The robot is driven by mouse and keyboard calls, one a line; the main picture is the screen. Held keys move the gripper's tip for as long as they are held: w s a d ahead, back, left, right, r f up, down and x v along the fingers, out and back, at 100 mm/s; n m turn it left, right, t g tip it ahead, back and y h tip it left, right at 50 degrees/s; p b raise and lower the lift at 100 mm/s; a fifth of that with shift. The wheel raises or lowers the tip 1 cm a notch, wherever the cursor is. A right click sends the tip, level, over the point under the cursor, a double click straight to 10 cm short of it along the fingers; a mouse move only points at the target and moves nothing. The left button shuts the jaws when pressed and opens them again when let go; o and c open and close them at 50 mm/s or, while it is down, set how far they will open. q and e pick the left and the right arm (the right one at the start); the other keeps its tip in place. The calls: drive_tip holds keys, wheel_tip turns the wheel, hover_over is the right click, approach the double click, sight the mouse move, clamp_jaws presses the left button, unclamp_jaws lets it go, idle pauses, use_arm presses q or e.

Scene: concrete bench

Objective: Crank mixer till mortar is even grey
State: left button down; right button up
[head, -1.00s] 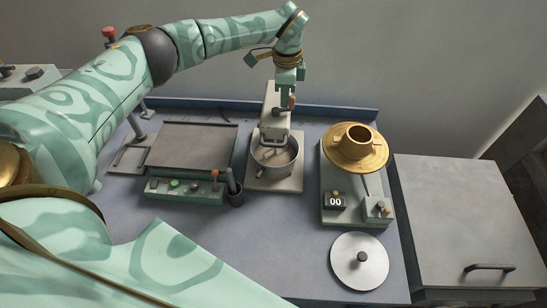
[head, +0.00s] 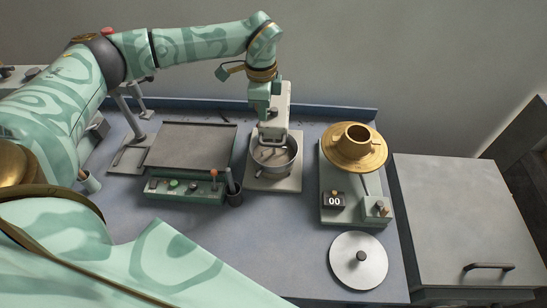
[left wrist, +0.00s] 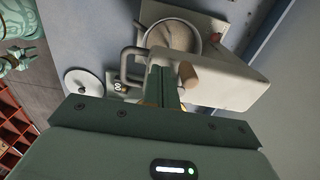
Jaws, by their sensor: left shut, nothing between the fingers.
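The mixer's pale head (head: 278,100) stands at the back of the bench over a metal bowl (head: 288,164) on a light base plate. The left wrist view shows the mixer head (left wrist: 235,82) close up and the bowl (left wrist: 172,36) with dull grey-beige content; its evenness is hard to judge. A wooden crank knob (left wrist: 188,74) stands out from the mixer head. My left gripper (head: 262,114) is shut and empty beside the mixer head's left side. Its fingers (left wrist: 164,82) show just beside the knob; whether they touch it I cannot tell. My right gripper is out of view.
A flat grey tray-like unit (head: 193,146) with a control panel stands left of the mixer. A brass-topped device (head: 355,150) with a "00" display stands right. A round metal lid (head: 359,261) lies at front right. The front middle of the bench is clear.

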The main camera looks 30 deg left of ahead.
use_arm(q)
drive_tip(key=shift+w+a, duration=0.2)
drive_tip(key=shift+a, duration=0.05)
drive_tip(key=w+a, duration=0.2)
drive_tip(key=w, duration=0.1)
drive_tip(key=shift+w+a, duration=0.25)
drive_tip(key=shift+w, duration=0.05)
drive_tip(key=w, duration=0.1)
drive_tip(key=w+d, duration=0.1)
drive_tip(key=w, duration=0.1)
drive_tip(key=d, duration=0.1)
drive_tip(key=w+d, duration=0.1)
drive_tip(key=shift+w+d, duration=0.2)
drive_tip(key=shift+d, duration=0.15)
drive_tip(key=d, duration=0.1)
drive_tip(key=s+d, duration=0.2)
drive_tip(key=d, duration=0.1)
